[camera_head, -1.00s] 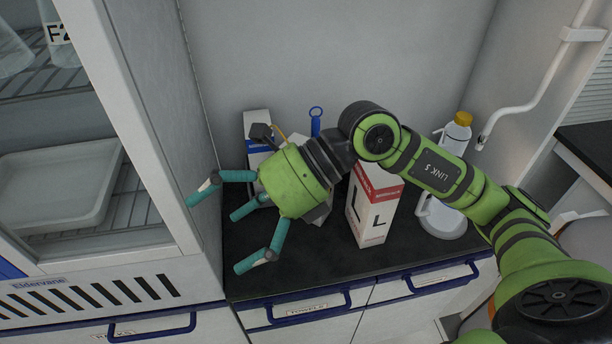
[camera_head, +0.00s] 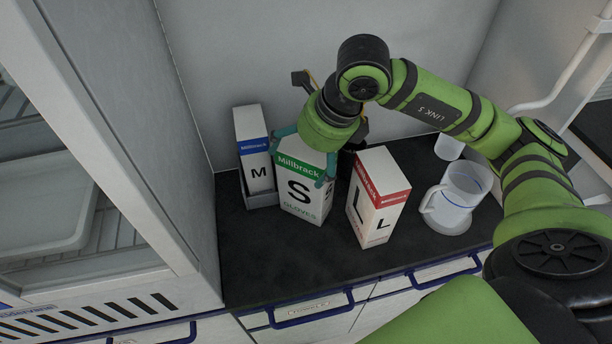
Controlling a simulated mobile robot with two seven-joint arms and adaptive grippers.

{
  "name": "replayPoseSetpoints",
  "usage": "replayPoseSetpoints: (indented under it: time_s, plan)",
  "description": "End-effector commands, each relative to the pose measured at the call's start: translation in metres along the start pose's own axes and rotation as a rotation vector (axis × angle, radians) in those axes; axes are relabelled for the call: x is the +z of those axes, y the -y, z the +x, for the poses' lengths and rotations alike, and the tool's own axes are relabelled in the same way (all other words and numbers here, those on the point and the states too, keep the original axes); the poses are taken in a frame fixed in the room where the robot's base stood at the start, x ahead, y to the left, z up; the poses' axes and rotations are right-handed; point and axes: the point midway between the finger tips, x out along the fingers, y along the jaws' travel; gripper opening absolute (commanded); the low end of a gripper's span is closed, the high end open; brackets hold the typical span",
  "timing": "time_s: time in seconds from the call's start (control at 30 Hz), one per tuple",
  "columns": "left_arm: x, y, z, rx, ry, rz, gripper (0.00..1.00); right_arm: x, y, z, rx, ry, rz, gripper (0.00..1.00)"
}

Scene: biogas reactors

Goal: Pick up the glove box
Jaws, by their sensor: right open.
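Three glove boxes stand upright on the dark counter: a white box with a blue band marked M (camera_head: 257,172), one with a green band marked S (camera_head: 300,197), and one with a red band marked L (camera_head: 377,205). My right gripper (camera_head: 303,158) is open and reaches down over the top of the S box. Its teal fingers lie by the box's upper left and right edges; I cannot tell whether they touch it. The gripper's palm hides the back of the S box's top. My left gripper is not in view.
A clear jug (camera_head: 455,200) stands right of the L box. A grey holder (camera_head: 262,200) surrounds the M box's base. A tall cabinet (camera_head: 165,150) bounds the counter (camera_head: 265,255) on the left. The counter's front strip is clear, above blue-handled drawers (camera_head: 312,306).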

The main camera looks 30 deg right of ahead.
Motion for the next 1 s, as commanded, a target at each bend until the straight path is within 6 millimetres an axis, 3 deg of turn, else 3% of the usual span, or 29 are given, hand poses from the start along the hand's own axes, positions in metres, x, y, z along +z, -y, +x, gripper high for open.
replayPoseSetpoints:
  time_s: [0.07, 0.3, 1.0]
  plan:
    - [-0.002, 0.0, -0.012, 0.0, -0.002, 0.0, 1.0, 0.001, 0.001, 0.01, 0.005, -0.007, 0.004, 1.0]
    - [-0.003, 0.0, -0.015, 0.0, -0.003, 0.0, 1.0, 0.001, 0.001, 0.034, 0.003, 0.0, 0.0, 1.0]
    - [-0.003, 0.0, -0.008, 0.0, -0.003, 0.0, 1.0, 0.0, 0.001, 0.037, 0.002, 0.001, 0.0, 1.0]
